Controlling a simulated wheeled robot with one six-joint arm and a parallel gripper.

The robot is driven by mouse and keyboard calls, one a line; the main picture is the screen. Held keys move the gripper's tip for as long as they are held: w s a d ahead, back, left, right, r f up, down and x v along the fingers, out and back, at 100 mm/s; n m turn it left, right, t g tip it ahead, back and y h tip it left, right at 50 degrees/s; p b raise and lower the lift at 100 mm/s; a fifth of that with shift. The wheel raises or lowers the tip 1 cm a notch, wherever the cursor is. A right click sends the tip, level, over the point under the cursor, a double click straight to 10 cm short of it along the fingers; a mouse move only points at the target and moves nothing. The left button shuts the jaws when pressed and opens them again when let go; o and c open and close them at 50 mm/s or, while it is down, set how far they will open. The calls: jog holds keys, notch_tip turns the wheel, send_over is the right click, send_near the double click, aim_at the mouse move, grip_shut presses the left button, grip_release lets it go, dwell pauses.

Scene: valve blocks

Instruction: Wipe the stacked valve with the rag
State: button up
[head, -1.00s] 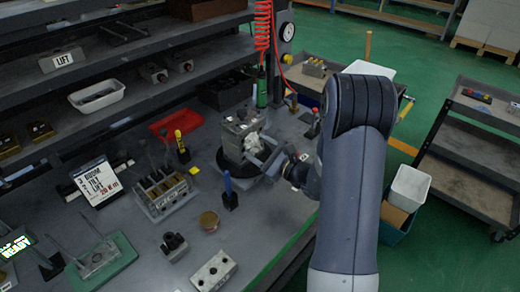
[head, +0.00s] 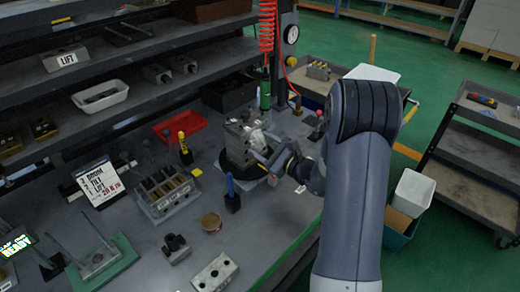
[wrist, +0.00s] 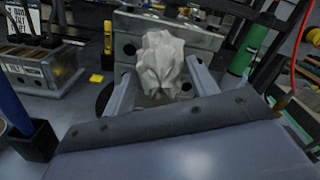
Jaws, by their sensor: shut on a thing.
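The stacked valve (head: 236,146) is a grey metal block standing on a dark round turntable (head: 228,171) on the bench. In the wrist view the valve (wrist: 135,28) fills the upper middle, right behind the rag. The rag (wrist: 163,65) is a crumpled whitish cloth; in the head view it (head: 258,140) shows at the valve's right side. My gripper (wrist: 160,88) is shut on the rag, with a finger on each side of it. The rag appears to be against the valve face, but I cannot tell if it touches. The rag hides part of that face.
A blue marker in a dark holder (head: 231,194) stands just in front of the turntable. A green cylinder (head: 265,90) hangs behind on a red coiled hose. A valve block rack (head: 165,195), red tray (head: 180,125) and round tin (head: 211,222) lie to the left.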

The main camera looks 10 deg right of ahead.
jog(key=shift+w+d, duration=0.3)
jog(key=shift+d, duration=0.2)
jog(key=shift+w+d, duration=0.25)
jog(key=shift+d, duration=0.25)
jog(key=shift+b, duration=0.35)
jog(key=shift+w+a+f, duration=0.1)
jog(key=shift+f, duration=0.05)
jog(key=shift+b, duration=0.4)
jog(key=shift+s+a+b, duration=0.45)
jog(key=shift+s+a, duration=0.05)
jog(key=shift+a, duration=0.4)
jog(key=shift+s+a+b, duration=0.45)
jog(key=shift+s+a, duration=0.05)
jog(key=shift+a, duration=0.35)
jog(key=shift+c, duration=0.3)
jog(key=shift+r, duration=0.2)
jog(key=shift+b+v, duration=0.55)
jog(key=shift+v, duration=2.4)
jog(key=shift+f, duration=0.1)
